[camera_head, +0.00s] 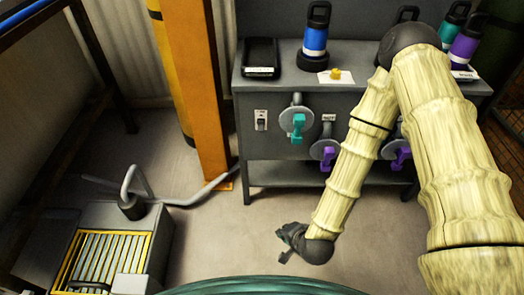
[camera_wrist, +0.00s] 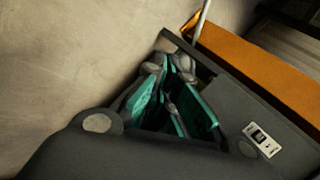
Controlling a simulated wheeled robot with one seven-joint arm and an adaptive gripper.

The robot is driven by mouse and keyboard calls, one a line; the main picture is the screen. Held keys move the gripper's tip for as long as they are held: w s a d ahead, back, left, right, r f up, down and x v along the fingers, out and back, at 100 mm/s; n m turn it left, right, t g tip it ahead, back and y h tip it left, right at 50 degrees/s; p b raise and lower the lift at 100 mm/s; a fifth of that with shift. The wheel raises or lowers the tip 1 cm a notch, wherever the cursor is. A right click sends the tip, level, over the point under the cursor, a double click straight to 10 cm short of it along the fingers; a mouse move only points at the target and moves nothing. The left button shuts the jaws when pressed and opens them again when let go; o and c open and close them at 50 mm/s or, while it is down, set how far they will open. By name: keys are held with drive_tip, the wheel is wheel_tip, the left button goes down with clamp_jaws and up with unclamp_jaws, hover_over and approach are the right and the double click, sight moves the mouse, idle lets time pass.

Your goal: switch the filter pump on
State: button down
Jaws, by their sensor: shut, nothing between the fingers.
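A small switch plate (camera_head: 261,120) with a dark rocker is on the left of the grey cabinet's front; whether it is on or off I cannot tell. A light plate with a dark switch (camera_wrist: 262,140) also shows at the lower right of the wrist view. My gripper (camera_head: 288,238) hangs low over the floor in front of the cabinet, apart from the switch. In the wrist view its dark and teal fingers (camera_wrist: 172,66) are shut and empty. No part is clearly marked as the filter pump.
The grey cabinet (camera_head: 285,88) carries bottles and a black tray. Teal and purple valve handles (camera_head: 298,122) stick out of its front, right of the switch. An orange post (camera_head: 195,80) stands left of it. A grated tank (camera_head: 105,255) with a pipe is lower left.

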drive_tip(key=w+a+f+m+t+b, duration=0.2)
drive_tip(key=w+a+m+t+b, duration=0.1)
drive_tip(key=w+a+m+b, duration=0.25)
drive_tip(key=m+t+h+b, duration=0.3)
drive_tip(key=m+t+b, duration=0.7)
drive_tip(key=m+b, duration=0.95)
approach(261, 128)
drive_tip(key=shift+s+d+f, duration=0.1)
drive_tip(key=shift+s+f, duration=0.15)
drive_tip(key=shift+f, duration=0.5)
drive_tip(key=shift+s+a+f, duration=0.1)
drive_tip(key=shift+s+f, duration=0.15)
drive_tip(key=shift+f, duration=0.5)
drive_tip(key=shift+s+d+f, duration=0.1)
drive_tip(key=shift+s+f, duration=0.15)
drive_tip(key=shift+f, duration=0.45)
drive_tip(key=shift+w, duration=0.1)
drive_tip(key=w+b, duration=0.1)
drive_tip(key=w, duration=0.2)
drive_tip(key=w+r+b, duration=0.1)
drive_tip(key=w, duration=0.2)
drive_tip(key=w+b, duration=0.1)
drive_tip(key=w, duration=0.2)
drive_tip(key=shift+w+r, duration=0.25)
drive_tip(key=shift+w, duration=0.15)
drive_tip(key=shift+s+r+g+p, duration=0.35)
drive_tip(key=shift+g+p, duration=0.35)
drive_tip(key=shift+p, duration=0.85)
